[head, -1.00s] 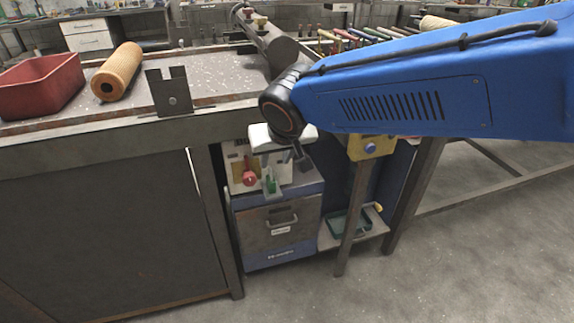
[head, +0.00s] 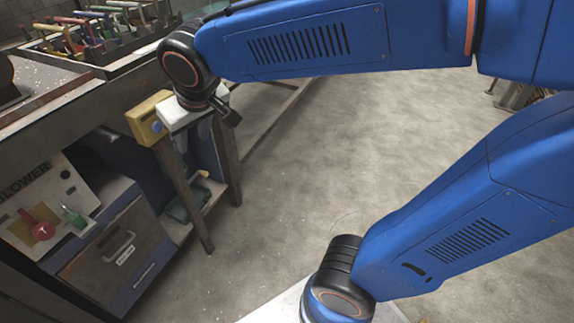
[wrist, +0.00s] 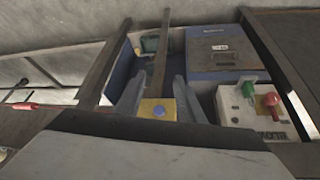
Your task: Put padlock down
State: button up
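My gripper (wrist: 158,82) shows in the wrist view with its two grey fingers apart and nothing held between them. I cannot make out a padlock for certain. A red knob (head: 40,229) and a green piece (head: 73,216) sit on the pale blower panel (head: 25,185); whether the green piece is a padlock is unclear.
A grey and blue drawer cabinet (head: 115,255) stands beside the panel under the bench. A post (head: 183,190) stands below the yellow box. A rack of coloured-handled tools (head: 95,35) is on the bench. The concrete floor (head: 330,160) to the right is open.

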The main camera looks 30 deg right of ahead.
jog(key=s+d+f+m, duration=0.1)
jog(key=s+d+f, duration=0.2)
jog(key=s+d, duration=0.4)
jog(key=s+d+f+m+h, duration=0.1)
jog(key=s+d+f+m, duration=0.1)
jog(key=s+d, duration=0.6)
jog(key=d, duration=0.2)
jog(key=shift+s+d+f+g, duration=0.2)
jog(key=shift+d+f+g, duration=0.1)
jog(key=shift+d+f, duration=0.1)
